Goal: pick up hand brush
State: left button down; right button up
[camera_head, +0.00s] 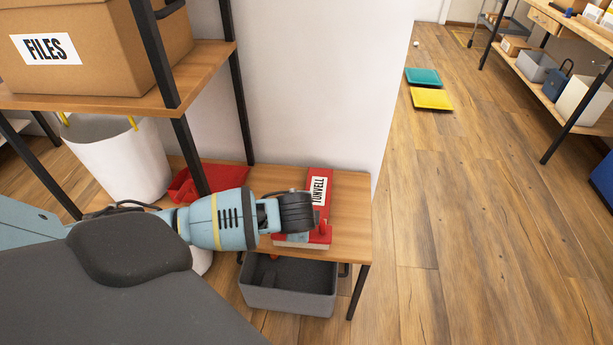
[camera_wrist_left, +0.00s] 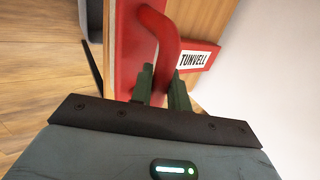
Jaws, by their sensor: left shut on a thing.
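The hand brush (camera_head: 299,243) has a red body and handle with pale bristles along its lower edge. It is at the front right of the low wooden shelf board; I cannot tell whether it is resting on it or just above. My left gripper (camera_head: 312,224) comes in from the left over the brush. In the left wrist view, its two dark fingers (camera_wrist_left: 163,86) are shut on the curved red handle (camera_wrist_left: 168,35) of the brush. The gripper's dark body hides part of the brush in the head view. My right gripper is not in view.
A red box labelled TUNVELL (camera_head: 319,184) lies just behind the brush. A red dustpan (camera_head: 222,176) is to the left on the board (camera_head: 350,215). A grey bin (camera_head: 290,286) stands below. Black shelf posts (camera_head: 240,100) and a white wall are close behind.

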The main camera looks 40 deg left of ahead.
pick_arm(q)
jog(key=s+d+r+p, duration=0.1)
jog(key=s+d, duration=0.2)
jog(key=s, duration=0.8)
jog(key=shift+s+d+r, duration=0.15)
jog(key=shift+s+d, duration=0.1)
jog(key=shift+s, duration=0.05)
